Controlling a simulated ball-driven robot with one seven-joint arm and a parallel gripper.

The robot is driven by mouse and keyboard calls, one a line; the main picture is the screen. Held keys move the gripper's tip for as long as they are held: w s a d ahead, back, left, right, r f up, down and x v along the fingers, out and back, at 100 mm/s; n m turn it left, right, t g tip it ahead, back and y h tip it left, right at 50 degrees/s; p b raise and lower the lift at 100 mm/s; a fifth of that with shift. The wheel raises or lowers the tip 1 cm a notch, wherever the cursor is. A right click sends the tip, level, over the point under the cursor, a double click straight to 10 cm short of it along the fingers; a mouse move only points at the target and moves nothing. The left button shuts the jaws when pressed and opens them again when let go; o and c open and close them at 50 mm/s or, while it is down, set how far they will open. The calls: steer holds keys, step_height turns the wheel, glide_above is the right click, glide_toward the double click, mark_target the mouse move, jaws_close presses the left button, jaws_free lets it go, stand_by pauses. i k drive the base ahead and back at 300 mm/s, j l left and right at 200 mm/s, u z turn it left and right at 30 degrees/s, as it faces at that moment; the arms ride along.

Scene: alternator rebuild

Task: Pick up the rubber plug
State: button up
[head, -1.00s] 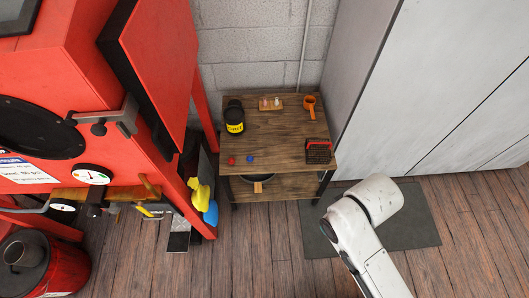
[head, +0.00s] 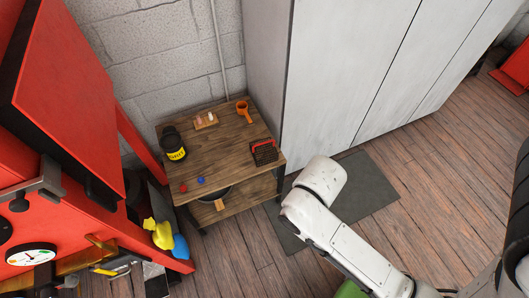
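A small red piece (head: 183,188) and a small blue piece (head: 201,180) lie apart near the front left of the wooden table (head: 222,157). Either could be the rubber plug; they are too small to tell. Small pale pieces (head: 208,117) sit on a little wooden block at the back of the table. My white arm shows at the lower right of the table, but my gripper does not show clearly in the head view. Nothing is seen touching the small pieces.
A black jar with a yellow label (head: 176,154), an orange cup with a handle (head: 243,110) and a red-and-black rack (head: 264,152) stand on the table. The red machine (head: 60,110) rises at left, grey cabinets (head: 350,70) at right. Wooden floor (head: 430,170) is open at right.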

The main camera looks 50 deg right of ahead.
mark_target(183, 187)
steer(key=i+l+z, duration=0.1)
steer(key=i+l, duration=0.65)
steer(key=i, duration=0.25)
steer(key=i+l+z, duration=0.15)
steer(key=i+l, duration=0.25)
steer(key=i, duration=0.1)
